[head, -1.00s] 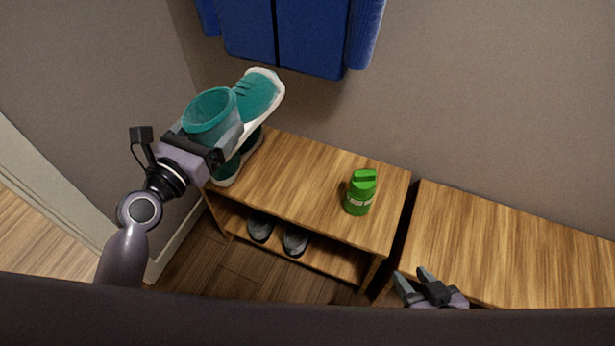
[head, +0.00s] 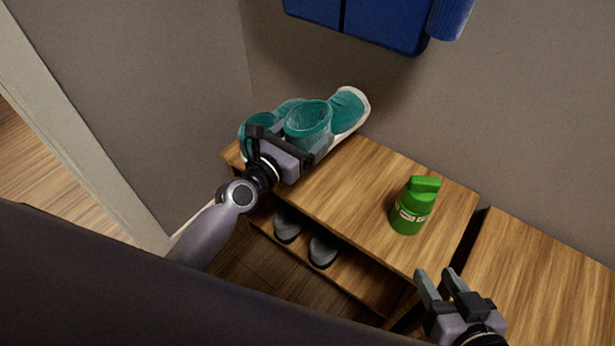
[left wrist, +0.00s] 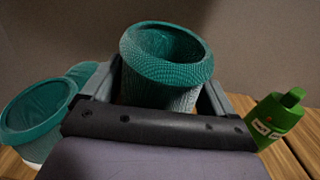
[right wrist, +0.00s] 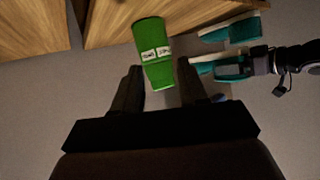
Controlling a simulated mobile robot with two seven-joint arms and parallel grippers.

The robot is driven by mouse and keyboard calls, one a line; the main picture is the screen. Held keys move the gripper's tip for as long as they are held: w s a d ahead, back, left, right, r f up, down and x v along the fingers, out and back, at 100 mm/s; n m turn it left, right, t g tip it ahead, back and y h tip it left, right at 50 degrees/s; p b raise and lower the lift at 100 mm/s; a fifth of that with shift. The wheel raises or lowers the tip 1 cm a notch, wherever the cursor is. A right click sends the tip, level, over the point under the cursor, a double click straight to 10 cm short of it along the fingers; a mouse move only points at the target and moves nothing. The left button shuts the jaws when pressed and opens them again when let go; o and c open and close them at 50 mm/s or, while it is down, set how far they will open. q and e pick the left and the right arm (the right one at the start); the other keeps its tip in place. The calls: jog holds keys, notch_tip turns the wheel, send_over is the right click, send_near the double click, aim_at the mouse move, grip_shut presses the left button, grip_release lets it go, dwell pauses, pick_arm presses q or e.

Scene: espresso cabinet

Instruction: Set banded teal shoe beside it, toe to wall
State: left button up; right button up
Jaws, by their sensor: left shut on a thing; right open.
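My left gripper (head: 289,143) is shut on a teal shoe (head: 307,116), with its fingers on both sides of the heel and collar. Its pale toe end points to the back wall. It is low over the cabinet's left end; whether its sole touches the top I cannot tell. A second teal shoe (head: 258,123) stands just left of it, partly hidden by the gripper; its collar shows in the left wrist view (left wrist: 35,120). I cannot make out a band on either shoe. My right gripper (head: 447,284) is open and empty, in front of the cabinet's right end.
A green canister (head: 412,207) stands on the wooden cabinet top (head: 350,185), right of the shoes, with bare wood between. Grey shoes (head: 322,249) sit on the lower shelf. A second wooden cabinet (head: 530,270) is at right. A blue garment (head: 375,22) hangs on the wall above.

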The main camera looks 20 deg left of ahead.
pick_arm(q)
notch_tip(320, 180, down, 5)
jog(key=b, duration=0.3)
jog(key=shift+f, duration=0.55)
jog(key=shift+f+b, duration=0.5)
jog(key=shift+b, duration=0.1)
notch_tip(320, 180, down, 3)
jog(key=shift+w+r+b, duration=0.1)
jog(key=shift+r+b, duration=0.1)
jog(key=shift+b, duration=0.7)
jog(key=shift+f, duration=0.35)
pick_arm(e)
jog(key=a+y, duration=0.1)
jog(key=w+a+f+y, duration=0.1)
jog(key=a, duration=0.1)
jog(key=shift+w+f+t, duration=0.1)
jog(key=shift+f+t, duration=0.1)
jog(key=shift+t, duration=0.1)
jog(key=shift+d+f, duration=0.1)
pick_arm(q)
jog(key=o, duration=1)
jog(key=shift+f, duration=0.1)
jog(key=shift+o, duration=0.2)
